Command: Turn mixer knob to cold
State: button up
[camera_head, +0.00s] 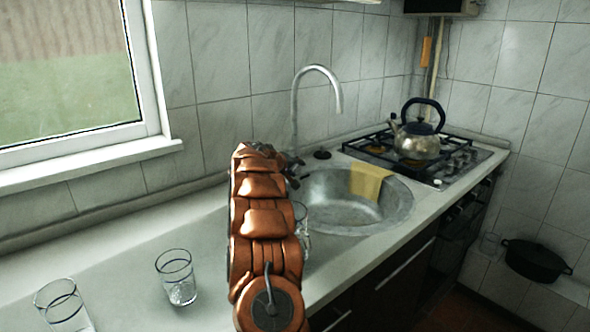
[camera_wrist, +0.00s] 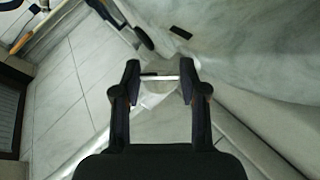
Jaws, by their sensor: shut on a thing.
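The mixer tap has a tall curved silver spout (camera_head: 295,112) rising behind the left side of the sink (camera_head: 398,205). My gripper (camera_head: 292,172) is at the foot of the spout, and my copper arm hides much of that spot in the head view. In the wrist view my gripper (camera_wrist: 160,82) has its two dark fingers on either side of a thin pale bar, the mixer knob (camera_wrist: 168,77). The fingers are shut on it. The knob itself cannot be made out in the head view, so its turn toward hot or cold cannot be told.
Two clear glasses (camera_head: 176,278) (camera_head: 65,308) stand on the counter left of my arm. Another glass (camera_head: 303,228) is close by its right side, partly hidden. A yellow cloth (camera_head: 370,183) hangs in the sink. A kettle (camera_head: 418,146) sits on the stove at right.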

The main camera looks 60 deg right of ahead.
jog(key=o, duration=1.1)
jog(key=shift+a, duration=0.1)
jog(key=shift+v, duration=5.9)
jog(key=shift+r, duration=0.1)
jog(key=s+a+r+n+y+p, duration=0.1)
jog(key=s+a+y+p, duration=0.25)
jog(key=a, duration=1.05)
jog(key=s+a+r+n+y+p, duration=0.15)
jog(key=s+a, duration=0.35)
jog(key=a, duration=0.9)
jog(key=s+a+n+y+p, duration=0.1)
jog(key=s+a+y+p, duration=0.1)
jog(key=s+a, duration=0.6)
jog(key=s+a+f+n+g+y+p, duration=0.1)
jog(key=s+a+y+p, duration=0.1)
jog(key=s+a, duration=0.7)
jog(key=s+a+n+g+y+p, duration=0.1)
jog(key=s+a+y+p, duration=0.1)
jog(key=s+a, duration=0.7)
jog(key=shift+a+f+y+p, duration=0.25)
jog(key=shift+a+y+p, duration=0.15)
jog(key=shift+a+y, duration=0.55)
